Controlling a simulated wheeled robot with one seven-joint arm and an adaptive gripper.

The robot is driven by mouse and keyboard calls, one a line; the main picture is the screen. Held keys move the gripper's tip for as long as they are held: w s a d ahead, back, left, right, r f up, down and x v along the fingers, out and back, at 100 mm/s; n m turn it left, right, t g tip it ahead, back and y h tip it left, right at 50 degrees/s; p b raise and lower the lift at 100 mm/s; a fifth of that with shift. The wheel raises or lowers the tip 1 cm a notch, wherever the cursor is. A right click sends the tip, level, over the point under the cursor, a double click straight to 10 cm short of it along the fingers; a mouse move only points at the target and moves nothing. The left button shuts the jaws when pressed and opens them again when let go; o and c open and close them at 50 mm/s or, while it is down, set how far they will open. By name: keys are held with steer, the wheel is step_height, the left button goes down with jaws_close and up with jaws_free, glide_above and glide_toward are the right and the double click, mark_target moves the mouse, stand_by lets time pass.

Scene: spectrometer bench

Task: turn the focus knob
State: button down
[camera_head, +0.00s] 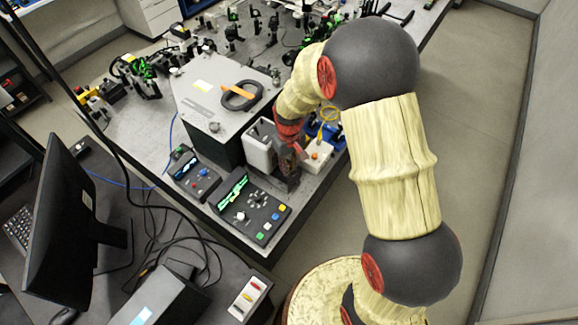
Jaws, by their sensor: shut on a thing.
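My gripper (289,176) reaches down at the bench's front edge, between the black control box (262,222) and the small white box (318,156). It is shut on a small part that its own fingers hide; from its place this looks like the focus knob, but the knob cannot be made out. The tall light-grey housing (259,148) stands just left of and behind the gripper. The control box has a green-lit display, a white knob (240,216) and coloured buttons, all apart from the gripper.
A grey-topped instrument (204,85) carries a black ring with an orange strip. A smaller control box (194,176) lies left. Optics mounts crowd the back of the bench. A monitor (72,225) and cables are at the left front. Open floor lies right.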

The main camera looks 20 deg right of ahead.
steer(key=c, duration=1.7)
jaws_free()
steer(key=shift+c, duration=0.2)
step_height(320, 180, up, 12)
steer(key=s+r+m+t+b, duration=0.1)
steer(key=s+r+b, duration=0.3)
steer(key=s, duration=0.7)
steer(key=s+r+m+t+b, duration=0.1)
steer(key=s+r+t+b, duration=0.3)
steer(key=s, duration=0.7)
steer(key=b, duration=0.2)
steer(key=shift+s+r+m+t+b, duration=0.15)
steer(key=shift+r+m+t+b, duration=0.15)
steer(key=shift+b, duration=0.05)
